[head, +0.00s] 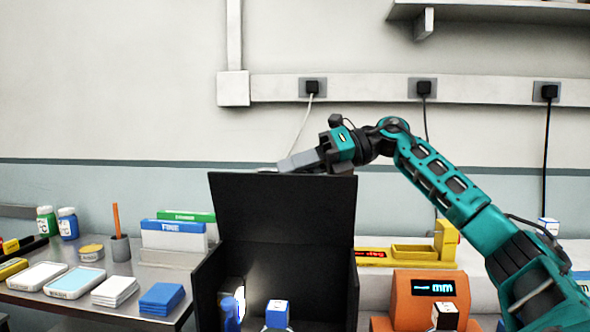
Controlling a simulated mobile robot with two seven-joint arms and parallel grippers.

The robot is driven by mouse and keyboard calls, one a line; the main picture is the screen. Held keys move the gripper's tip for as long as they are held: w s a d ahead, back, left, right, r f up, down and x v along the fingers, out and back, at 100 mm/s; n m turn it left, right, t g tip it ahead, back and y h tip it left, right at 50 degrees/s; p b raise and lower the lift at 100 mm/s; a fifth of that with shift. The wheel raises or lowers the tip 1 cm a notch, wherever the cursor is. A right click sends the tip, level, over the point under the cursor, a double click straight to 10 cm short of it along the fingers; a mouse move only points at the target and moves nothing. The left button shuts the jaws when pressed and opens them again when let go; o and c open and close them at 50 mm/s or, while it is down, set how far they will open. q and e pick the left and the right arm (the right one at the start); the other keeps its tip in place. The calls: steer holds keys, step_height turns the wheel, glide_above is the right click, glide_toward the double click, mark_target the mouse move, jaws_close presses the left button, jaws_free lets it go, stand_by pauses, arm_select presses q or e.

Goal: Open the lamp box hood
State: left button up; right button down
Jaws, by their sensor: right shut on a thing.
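The lamp box (207,283) is black and stands at the front centre. Its hood (283,205) is raised as a broad dark panel above the box, and the front of the box shows open. A glow lights the inside, where a blue and white block (276,314) and a blue item (229,310) stand. My right gripper (287,164) reaches in from the right and is shut at the hood's top edge. The exact contact of its fingers is partly hidden behind the panel. My left gripper is out of view.
Left of the box, a metal table holds trays (75,279), a blue stack (161,298), bottles (68,224) and a pencil cup (120,248). To the right stand an orange display unit (414,302) and a yellow scale (445,242). A shelf (490,10) hangs above right.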

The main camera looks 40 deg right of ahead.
steer(key=c, duration=1.2)
jaws_free()
steer(key=shift+d, duration=0.1)
steer(key=shift+o, duration=0.2)
steer(key=v, duration=1.3)
steer(key=shift+p, duration=0.45)
steer(key=shift+w, duration=0.1)
